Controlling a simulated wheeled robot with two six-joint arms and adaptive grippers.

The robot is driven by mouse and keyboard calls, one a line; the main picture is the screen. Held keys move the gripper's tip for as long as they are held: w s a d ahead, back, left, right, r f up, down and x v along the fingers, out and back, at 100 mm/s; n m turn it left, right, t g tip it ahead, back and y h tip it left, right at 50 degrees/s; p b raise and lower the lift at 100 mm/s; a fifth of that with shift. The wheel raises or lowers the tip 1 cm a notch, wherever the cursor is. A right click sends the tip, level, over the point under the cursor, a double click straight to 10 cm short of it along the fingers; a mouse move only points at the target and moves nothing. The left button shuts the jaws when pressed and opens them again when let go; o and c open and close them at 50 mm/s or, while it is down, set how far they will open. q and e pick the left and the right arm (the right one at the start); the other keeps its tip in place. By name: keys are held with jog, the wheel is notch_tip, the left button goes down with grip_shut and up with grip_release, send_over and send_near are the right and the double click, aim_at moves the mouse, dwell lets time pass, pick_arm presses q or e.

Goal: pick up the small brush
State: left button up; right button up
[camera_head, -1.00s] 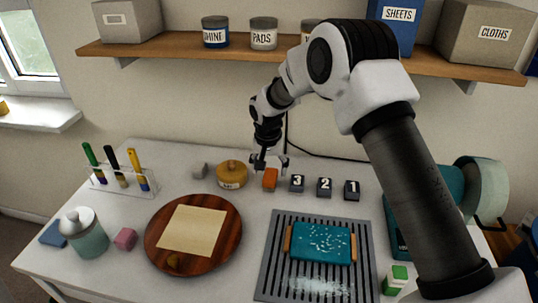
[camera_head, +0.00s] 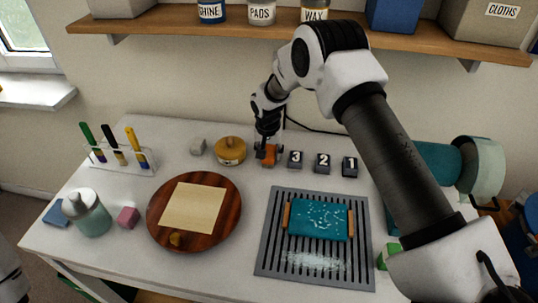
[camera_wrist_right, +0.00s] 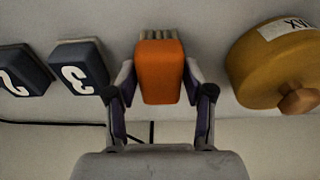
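The small brush is an orange block (camera_head: 269,160) with pale bristles, standing on the white table between the yellow-lidded round tin and the numbered blocks. In the right wrist view the brush (camera_wrist_right: 160,72) sits centred, its bristles at the far end. My right gripper (camera_head: 267,152) is down at the brush from above and partly covers it in the head view. In the wrist view its two fingers (camera_wrist_right: 160,90) stand on either side of the orange block, with narrow gaps showing, so it looks open around it. My left gripper is not in view.
A round yellow tin (camera_head: 230,151) stands close on the left. Dark block 3 (camera_head: 295,160) is close on the right, with blocks 2 and 1 beyond. A grey grate (camera_head: 268,245) with a teal piece and a round wooden board (camera_head: 160,230) lie nearer. A brush rack (camera_head: 122,165) stands left.

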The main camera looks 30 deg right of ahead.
aim_at(270, 152)
jog(key=c, duration=0.5)
jog(key=shift+w+d+r+b, duration=0.1)
jog(key=shift+w+r+b, duration=0.1)
jog(key=shift+r+b, duration=0.45)
jog(key=shift+s+a+r+b, duration=0.15)
jog(key=shift+s+r+b, duration=0.1)
jog(key=shift+r, duration=0.25)
jog(key=shift+s+a+r+b, duration=0.1)
jog(key=shift+s+r+b, duration=0.15)
jog(key=shift+r, duration=0.2)
jog(key=s+a+b, duration=0.1)
jog(key=s+a, duration=0.1)
jog(key=s, duration=0.2)
jog(key=s+a+r+b, duration=0.1)
jog(key=s+a, duration=0.1)
jog(key=s, duration=0.2)
jog(key=s+a+b, duration=0.1)
jog(key=s+a, duration=0.1)
jog(key=s, duration=0.3)
jog(key=shift+a+r+b, duration=0.2)
jog(key=shift+r+b, duration=0.05)
jog(key=shift+b, duration=0.05)
jog(key=shift+s, duration=0.3)
